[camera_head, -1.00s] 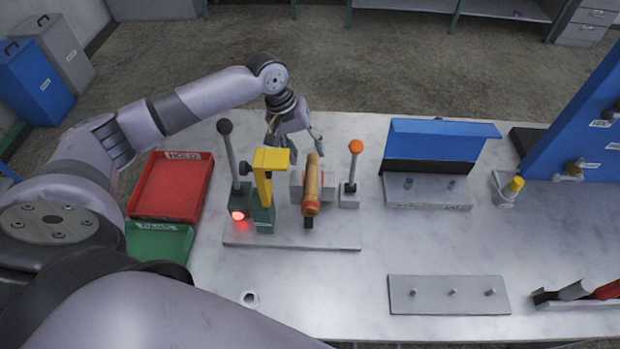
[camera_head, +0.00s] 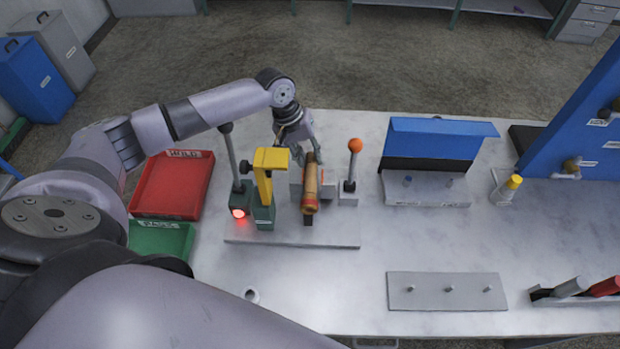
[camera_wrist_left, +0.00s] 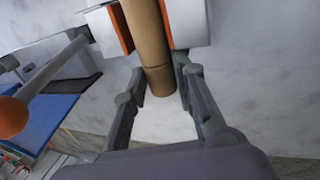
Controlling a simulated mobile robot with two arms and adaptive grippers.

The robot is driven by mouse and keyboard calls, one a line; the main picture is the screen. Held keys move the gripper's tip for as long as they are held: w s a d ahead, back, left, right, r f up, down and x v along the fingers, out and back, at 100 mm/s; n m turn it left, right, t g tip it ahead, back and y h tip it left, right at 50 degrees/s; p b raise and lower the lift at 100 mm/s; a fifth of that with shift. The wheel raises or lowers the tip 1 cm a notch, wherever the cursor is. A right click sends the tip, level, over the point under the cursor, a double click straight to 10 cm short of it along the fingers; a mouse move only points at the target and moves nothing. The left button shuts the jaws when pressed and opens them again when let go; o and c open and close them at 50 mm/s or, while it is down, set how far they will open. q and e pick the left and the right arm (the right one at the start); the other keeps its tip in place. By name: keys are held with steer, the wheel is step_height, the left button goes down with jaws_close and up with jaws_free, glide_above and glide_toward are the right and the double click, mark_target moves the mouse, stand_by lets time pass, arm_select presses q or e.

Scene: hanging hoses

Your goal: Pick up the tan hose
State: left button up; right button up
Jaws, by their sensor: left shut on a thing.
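The tan hose (camera_head: 311,190) is a short tan cylinder on the fixture at the middle of the bench, lying between two grey clamp blocks. In the left wrist view the hose (camera_wrist_left: 148,45) passes between white blocks with orange faces. My left gripper (camera_head: 307,162) is at the far end of the hose. In the left wrist view its fingers (camera_wrist_left: 160,82) lie on both sides of the hose end and are shut on it. The hose still lies in the fixture. My right gripper is not in view.
Close to the hose stand a yellow-topped green post (camera_head: 268,165), a dark-knobbed lever (camera_head: 231,150) and an orange-knobbed lever (camera_head: 352,165). A red tray (camera_head: 140,200) and green tray (camera_head: 160,238) are at left. A blue-covered stand (camera_head: 440,135) is at right.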

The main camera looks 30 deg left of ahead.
arm_select(q)
jaws_close()
stand_by(0.5)
